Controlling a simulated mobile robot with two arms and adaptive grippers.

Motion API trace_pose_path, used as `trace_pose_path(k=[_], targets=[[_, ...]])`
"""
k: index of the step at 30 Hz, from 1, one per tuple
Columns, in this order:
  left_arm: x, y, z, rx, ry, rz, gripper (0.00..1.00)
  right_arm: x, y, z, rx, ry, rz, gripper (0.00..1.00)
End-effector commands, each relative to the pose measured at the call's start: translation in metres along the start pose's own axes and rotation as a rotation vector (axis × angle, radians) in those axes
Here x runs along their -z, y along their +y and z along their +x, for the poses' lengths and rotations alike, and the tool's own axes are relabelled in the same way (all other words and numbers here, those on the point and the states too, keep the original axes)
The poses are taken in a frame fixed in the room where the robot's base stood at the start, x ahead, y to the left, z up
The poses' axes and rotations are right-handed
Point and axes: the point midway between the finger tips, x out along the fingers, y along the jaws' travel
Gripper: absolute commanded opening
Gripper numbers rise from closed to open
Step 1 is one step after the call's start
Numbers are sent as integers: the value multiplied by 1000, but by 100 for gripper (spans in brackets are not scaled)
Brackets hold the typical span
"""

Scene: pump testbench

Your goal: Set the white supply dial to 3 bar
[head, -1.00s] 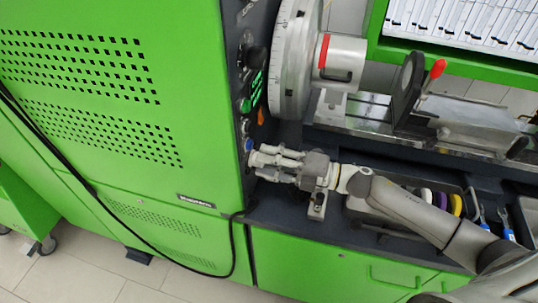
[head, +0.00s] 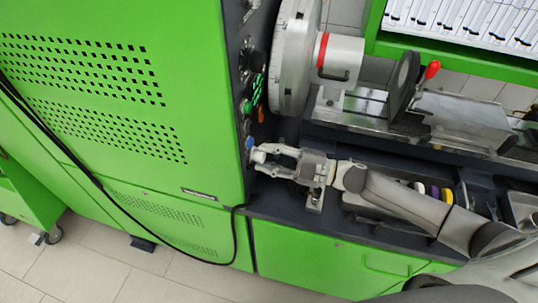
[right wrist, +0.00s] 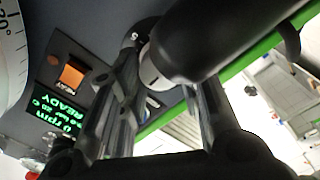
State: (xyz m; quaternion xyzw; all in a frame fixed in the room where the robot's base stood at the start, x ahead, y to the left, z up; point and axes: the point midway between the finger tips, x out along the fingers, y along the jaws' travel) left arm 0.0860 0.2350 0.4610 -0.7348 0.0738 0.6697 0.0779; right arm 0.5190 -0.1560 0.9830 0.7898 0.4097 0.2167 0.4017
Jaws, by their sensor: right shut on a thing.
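The white supply dial (head: 259,154) sits low on the dark side panel of the green cabinet, below a blue button (head: 249,142). My right gripper (head: 264,158) reaches it from the right and is shut on it. In the right wrist view the dial's pale face (right wrist: 152,77) with a short dark mark shows between the gripper fingers (right wrist: 160,95). A black cylinder covers part of it there. The dial's scale and the value it points to cannot be read. My left gripper is not in view.
Above the dial are an orange switch (right wrist: 72,74) and a green-lit display (right wrist: 58,112). A large graduated drum (head: 293,55) and a red-knobbed lever (head: 432,70) stand above my right arm. A tray with coloured rings (head: 432,190) lies under the arm.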

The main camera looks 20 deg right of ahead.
Motion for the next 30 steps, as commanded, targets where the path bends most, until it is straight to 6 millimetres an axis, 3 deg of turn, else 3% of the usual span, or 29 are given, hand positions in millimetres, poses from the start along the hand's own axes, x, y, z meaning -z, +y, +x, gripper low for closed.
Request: trace_pose_path(k=[12, 13, 18, 30], targets=[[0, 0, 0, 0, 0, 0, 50, -1, 0, 0, 0, -3, 6, 8], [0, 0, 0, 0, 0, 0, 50, -1, 0, 0, 0, -3, 6, 33], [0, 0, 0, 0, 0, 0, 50, -1, 0, 0, 0, -2, 6, 55], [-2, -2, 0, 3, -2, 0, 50, 3, 5, 0, 0, 0, 3, 55]])
